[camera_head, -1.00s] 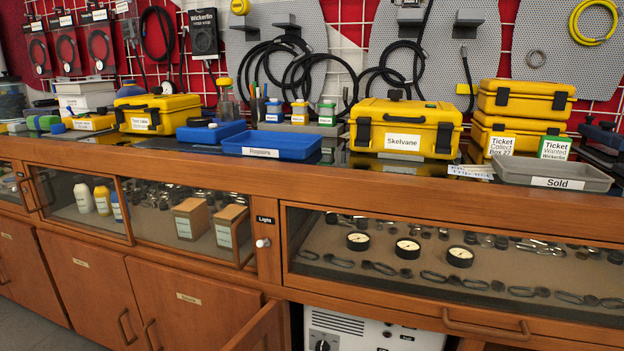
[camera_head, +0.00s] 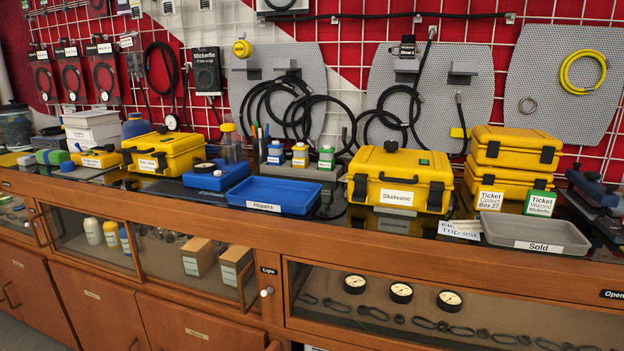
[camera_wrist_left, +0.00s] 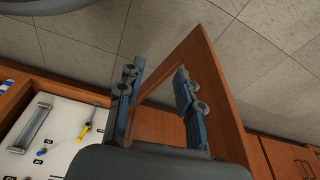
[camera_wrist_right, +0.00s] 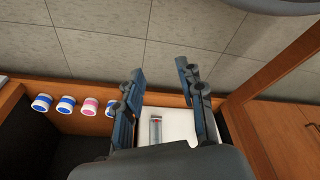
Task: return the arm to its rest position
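Neither arm shows in the head view. In the left wrist view my left gripper (camera_wrist_left: 159,72) has its two fingers apart. A wooden panel (camera_wrist_left: 218,75), like an open door, stands behind and beside them; I cannot tell whether they touch it. In the right wrist view my right gripper (camera_wrist_right: 160,68) is also open, its fingers apart and nothing gripped. A small clear tube with a reddish end (camera_wrist_right: 155,128) lies on a white surface (camera_wrist_right: 176,125) seen between and beyond the fingers.
A white-bottomed drawer (camera_wrist_left: 62,130) holds a yellow-handled tool (camera_wrist_left: 86,130). In the head view, the bench carries a blue tray (camera_head: 274,196), yellow cases (camera_head: 401,178) and a grey Sold tray (camera_head: 534,234).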

